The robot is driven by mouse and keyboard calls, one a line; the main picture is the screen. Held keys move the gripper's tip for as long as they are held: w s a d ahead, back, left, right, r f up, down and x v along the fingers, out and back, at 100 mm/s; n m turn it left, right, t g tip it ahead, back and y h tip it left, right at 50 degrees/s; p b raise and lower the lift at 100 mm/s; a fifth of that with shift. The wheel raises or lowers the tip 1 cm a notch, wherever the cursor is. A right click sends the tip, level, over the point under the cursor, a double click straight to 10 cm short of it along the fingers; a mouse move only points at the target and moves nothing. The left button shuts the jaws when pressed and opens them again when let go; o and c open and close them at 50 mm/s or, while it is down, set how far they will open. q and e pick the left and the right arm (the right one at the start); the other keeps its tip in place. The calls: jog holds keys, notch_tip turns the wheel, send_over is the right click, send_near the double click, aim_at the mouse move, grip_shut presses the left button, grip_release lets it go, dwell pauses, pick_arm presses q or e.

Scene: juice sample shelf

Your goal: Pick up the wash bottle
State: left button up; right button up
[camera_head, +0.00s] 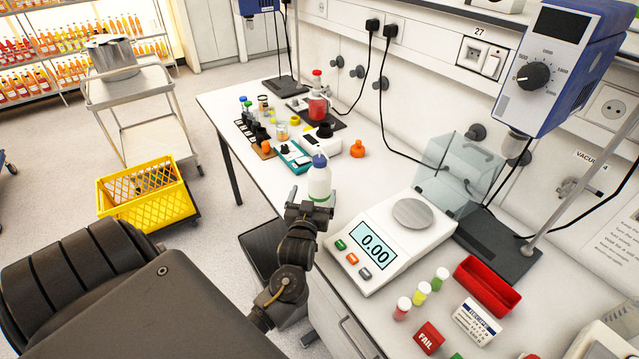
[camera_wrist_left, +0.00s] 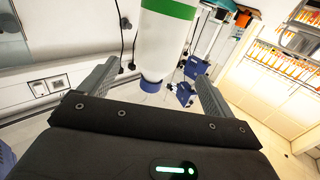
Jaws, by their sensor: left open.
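The wash bottle (camera_head: 319,184) is white with a blue cap and a green band, and stands upright on the white bench near its front edge. My left gripper (camera_head: 309,209) is just in front of it and hides part of its lower body. In the left wrist view the bottle (camera_wrist_left: 165,40) appears upside down, with its blue cap (camera_wrist_left: 150,86) pointing down the picture. It shows between the two spread fingers of the left gripper (camera_wrist_left: 157,75), with gaps on both sides. The gripper is open and holds nothing. My right gripper is in neither view.
A scale (camera_head: 375,250) with a glass shield stands right of the bottle. A teal-and-white device (camera_head: 293,157), an orange stopper (camera_head: 357,149) and several vials crowd the bench behind.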

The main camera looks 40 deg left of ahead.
aim_at(316, 184)
pick_arm(q)
jog(key=x, duration=0.2)
jog(key=shift+w+f, duration=0.1)
jog(key=shift+w, duration=0.25)
jog(key=shift+w+a+f, duration=0.1)
jog(key=shift+w+a, duration=0.1)
jog(key=shift+p, duration=0.4)
jog(key=p+x, duration=0.2)
jog(key=x, duration=0.2)
jog(key=shift+w, duration=0.3)
jog(key=shift+w+a, duration=0.1)
jog(key=shift+w, duration=0.1)
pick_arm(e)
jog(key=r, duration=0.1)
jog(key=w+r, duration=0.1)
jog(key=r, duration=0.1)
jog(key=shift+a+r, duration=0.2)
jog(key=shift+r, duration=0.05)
pick_arm(q)
jog(key=shift+s, duration=0.1)
